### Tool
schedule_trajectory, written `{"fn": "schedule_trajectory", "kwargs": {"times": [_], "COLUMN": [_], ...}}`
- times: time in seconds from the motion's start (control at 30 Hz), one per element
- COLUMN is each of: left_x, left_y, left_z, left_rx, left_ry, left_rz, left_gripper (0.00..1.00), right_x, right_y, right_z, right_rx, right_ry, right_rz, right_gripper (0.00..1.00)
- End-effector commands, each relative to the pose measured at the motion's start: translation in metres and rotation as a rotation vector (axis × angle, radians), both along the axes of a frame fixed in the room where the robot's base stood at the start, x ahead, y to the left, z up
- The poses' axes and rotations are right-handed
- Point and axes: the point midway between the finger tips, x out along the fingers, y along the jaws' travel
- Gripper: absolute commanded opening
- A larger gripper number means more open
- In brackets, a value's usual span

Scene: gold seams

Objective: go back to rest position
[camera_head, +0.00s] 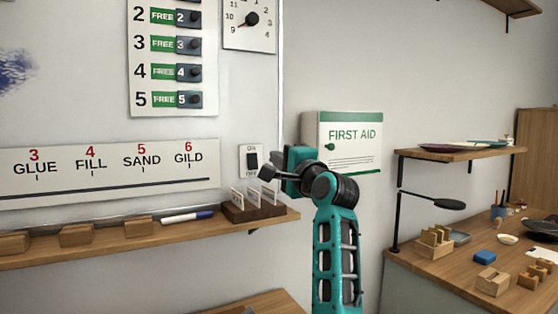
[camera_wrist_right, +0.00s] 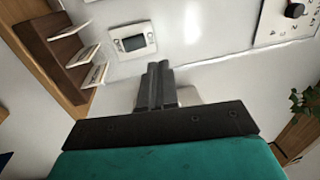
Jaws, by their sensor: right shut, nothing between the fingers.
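My right gripper (camera_head: 268,172) is raised at the end of my teal and black arm, in front of the wall near the white ON/OFF switch plate (camera_head: 244,152). In the right wrist view its two dark fingers (camera_wrist_right: 157,84) are together with nothing between them. I cannot tell how far the fingertips are from the wall. The switch has a dark rocker, and the gripper partly overlaps its lower right. My left gripper is not in view.
A wooden shelf (camera_head: 110,248) holds wooden blocks, a blue-and-white marker (camera_head: 187,217) and a card rack (camera_head: 245,212), close left of my right arm. A first aid box (camera_head: 352,140) hangs behind it. A cluttered workbench (camera_head: 430,270) stands at right, under a shelf (camera_head: 455,154).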

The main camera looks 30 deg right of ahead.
Motion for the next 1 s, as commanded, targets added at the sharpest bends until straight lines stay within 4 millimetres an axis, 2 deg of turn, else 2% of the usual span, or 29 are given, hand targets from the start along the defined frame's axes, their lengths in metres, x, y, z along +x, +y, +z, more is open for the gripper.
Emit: {"fn": "schedule_trajectory", "kwargs": {"times": [0.27,0.37,0.47,0.57,0.6,0.67,0.7,0.8,0.87,1.0], "left_x": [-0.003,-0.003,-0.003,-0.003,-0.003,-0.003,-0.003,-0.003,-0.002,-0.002], "left_y": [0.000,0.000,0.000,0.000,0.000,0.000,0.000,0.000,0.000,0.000], "left_z": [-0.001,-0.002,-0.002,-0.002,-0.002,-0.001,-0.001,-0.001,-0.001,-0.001], "left_rx": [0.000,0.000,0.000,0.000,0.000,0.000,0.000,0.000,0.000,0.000], "left_ry": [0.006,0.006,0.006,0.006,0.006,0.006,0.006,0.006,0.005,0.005], "left_rz": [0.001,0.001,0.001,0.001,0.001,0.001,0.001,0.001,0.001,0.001], "left_gripper": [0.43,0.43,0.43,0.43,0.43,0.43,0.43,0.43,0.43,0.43], "right_x": [0.000,-0.001,-0.006,-0.020,-0.029,-0.044,-0.056,-0.092,-0.117,-0.185], "right_y": [0.000,0.005,0.016,0.032,0.039,0.050,0.057,0.074,0.084,0.106], "right_z": [-0.002,-0.020,-0.064,-0.127,-0.153,-0.191,-0.215,-0.273,-0.305,-0.368], "right_rx": [-0.004,-0.050,-0.165,-0.340,-0.418,-0.531,-0.605,-0.783,-0.887,-1.111], "right_ry": [0.003,0.044,0.141,0.282,0.342,0.428,0.484,0.615,0.687,0.838], "right_rz": [0.000,-0.002,0.000,0.021,0.036,0.068,0.093,0.174,0.233,0.404], "right_gripper": [0.00,0.00,0.00,0.00,0.00,0.00,0.00,0.00,0.00,0.00]}}
